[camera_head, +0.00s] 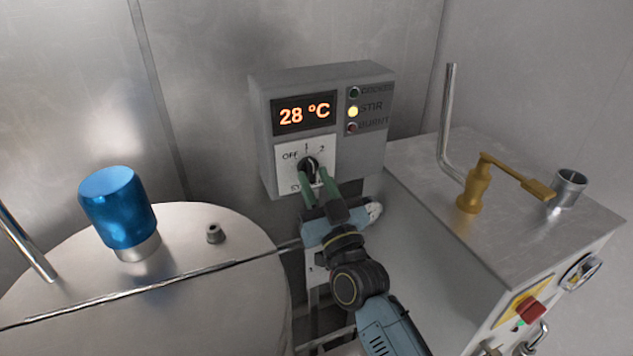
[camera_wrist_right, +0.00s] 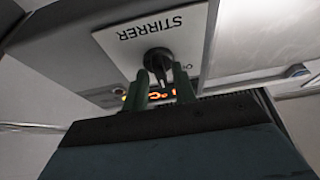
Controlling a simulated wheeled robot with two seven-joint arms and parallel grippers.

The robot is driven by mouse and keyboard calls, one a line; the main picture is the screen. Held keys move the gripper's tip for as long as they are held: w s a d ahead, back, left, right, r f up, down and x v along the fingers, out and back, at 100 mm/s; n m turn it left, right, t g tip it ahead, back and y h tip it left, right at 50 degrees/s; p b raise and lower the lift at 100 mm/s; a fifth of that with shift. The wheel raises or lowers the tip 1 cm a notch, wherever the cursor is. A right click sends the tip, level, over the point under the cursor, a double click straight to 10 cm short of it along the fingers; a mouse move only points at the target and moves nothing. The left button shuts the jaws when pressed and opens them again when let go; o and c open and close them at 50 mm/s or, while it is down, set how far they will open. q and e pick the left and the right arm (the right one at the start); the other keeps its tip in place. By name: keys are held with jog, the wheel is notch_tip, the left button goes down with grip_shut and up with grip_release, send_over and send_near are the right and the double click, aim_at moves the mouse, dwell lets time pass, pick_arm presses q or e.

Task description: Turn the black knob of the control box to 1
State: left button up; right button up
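The control box (camera_head: 262,130) is a grey box on the wall with a display reading 28 °C. Its black knob (camera_head: 309,164) sits on a white plate (camera_head: 286,168) with OFF at left, a 1-like mark at top and 2 at right. I cannot tell exactly where the knob points. My right gripper (camera_head: 316,177) is at the knob from below, its two green fingers apart with a gap between them. In the right wrist view the fingertips (camera_wrist_right: 161,77) lie either side of the knob (camera_wrist_right: 157,58), partly covering it; contact is unclear. My left gripper is out of view.
A yellow STIR lamp (camera_head: 353,111) is lit on the box. A steel drum lid (camera_head: 190,260) with a blue cap (camera_head: 118,207) is at left. A steel machine (camera_head: 430,190) with a brass-coloured lever (camera_head: 477,186) and upright pipe stands at right.

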jog(key=shift+o, duration=0.4)
jog(key=b+v, duration=0.2)
jog(key=v, duration=1.1)
jog(key=shift+s, duration=0.2)
jog(key=shift+f, duration=0.1)
notch_tip(320, 180, down, 20)
jog(key=d+g+h+b, duration=0.2)
jog(key=g, duration=0.2)
jog(key=s+d+f+g+h+b, duration=0.1)
jog(key=s+d+f+g, duration=0.25)
jog(key=f, duration=0.75)
jog(key=s+d+f+g+h+b, duration=0.15)
jog(key=s+f, duration=0.25)
jog(key=f, duration=0.7)
jog(key=s+d+f+m+g+h, duration=0.1)
jog(key=s+d+f+g, duration=0.15)
jog(key=s+f, duration=0.4)
jog(key=s+d+f+g+h, duration=0.1)
jog(key=s+d+f+g, duration=0.15)
jog(key=s+f, duration=0.35)
jog(key=s+d+f+g+h+b, duration=0.1)
jog(key=s+d+f, duration=0.3)
jog(key=s, duration=0.6)
jog(key=s+d+f+m+g+h+b, duration=0.1)
jog(key=s+d+f+g, duration=0.3)
jog(key=s+f, duration=0.3)
jog(key=s, duration=0.2)
jog(key=shift+s+g, duration=0.3)
jog(key=shift+s, duration=0.1)
jog(key=shift+o, duration=0.3)
